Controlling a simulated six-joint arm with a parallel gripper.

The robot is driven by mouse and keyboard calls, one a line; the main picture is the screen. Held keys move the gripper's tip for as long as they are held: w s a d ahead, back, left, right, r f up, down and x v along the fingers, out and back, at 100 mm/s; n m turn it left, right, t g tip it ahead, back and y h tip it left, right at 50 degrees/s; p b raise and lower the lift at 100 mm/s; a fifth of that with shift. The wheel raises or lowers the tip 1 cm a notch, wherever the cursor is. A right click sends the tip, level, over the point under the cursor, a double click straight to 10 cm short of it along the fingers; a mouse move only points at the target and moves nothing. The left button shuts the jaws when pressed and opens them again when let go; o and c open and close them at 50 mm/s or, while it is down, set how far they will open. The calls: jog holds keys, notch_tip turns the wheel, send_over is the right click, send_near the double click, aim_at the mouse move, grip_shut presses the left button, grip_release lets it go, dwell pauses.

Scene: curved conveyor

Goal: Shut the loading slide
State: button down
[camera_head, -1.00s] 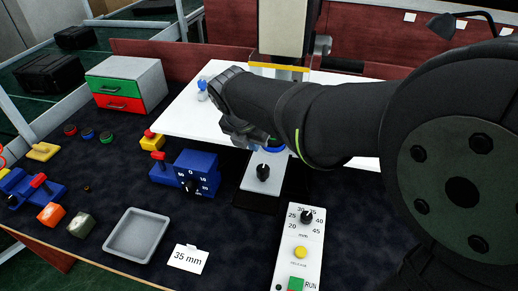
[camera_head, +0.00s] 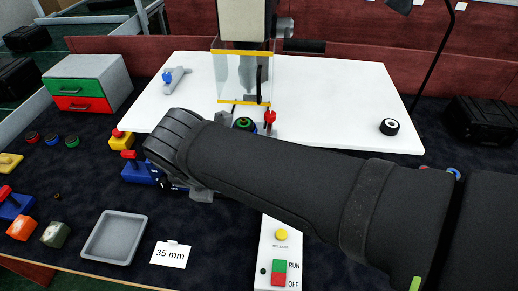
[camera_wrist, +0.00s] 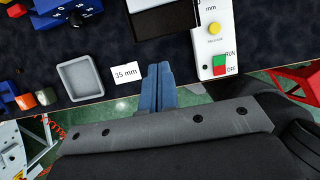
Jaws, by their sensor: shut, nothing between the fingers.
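The loading slide is mostly hidden behind my arm in the head view. In the wrist view a black plate (camera_wrist: 168,20) with a light edge shows at the top, apparently the front of the slide and its base. How far the slide is out cannot be told. My gripper (camera_wrist: 160,67) is shut and empty, its blue fingers pointing up in the wrist view, below the black plate and apart from it. In the head view my wrist covers the area in front of the press, and the fingertips are hidden.
The press has a clear guard (camera_head: 240,76) with yellow edges over a white table (camera_head: 345,85). A control panel (camera_head: 281,250) with a RUN/OFF switch stands right of the gripper. A grey tray (camera_head: 115,238) and a 35 mm card (camera_head: 170,255) lie left. A blue dial box (camera_wrist: 55,12) is upper left.

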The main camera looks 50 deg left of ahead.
jog(key=x, duration=0.3)
jog(key=w+a+x, duration=0.1)
jog(key=x, duration=0.3)
jog(key=r+x, duration=0.1)
jog(key=x, duration=0.2)
jog(key=shift+w+a+f, duration=0.4)
jog(key=shift+w+a, duration=0.05)
jog(key=shift+w, duration=0.05)
jog(key=shift+w+a, duration=0.35)
jog(key=shift+a, duration=0.05)
jog(key=w+a, duration=0.7)
jog(key=shift+w+a, duration=0.2)
jog(key=shift+w, duration=0.05)
jog(key=shift+w+a+r, duration=0.1)
jog(key=shift+w+a, duration=0.2)
jog(key=shift+a, duration=0.05)
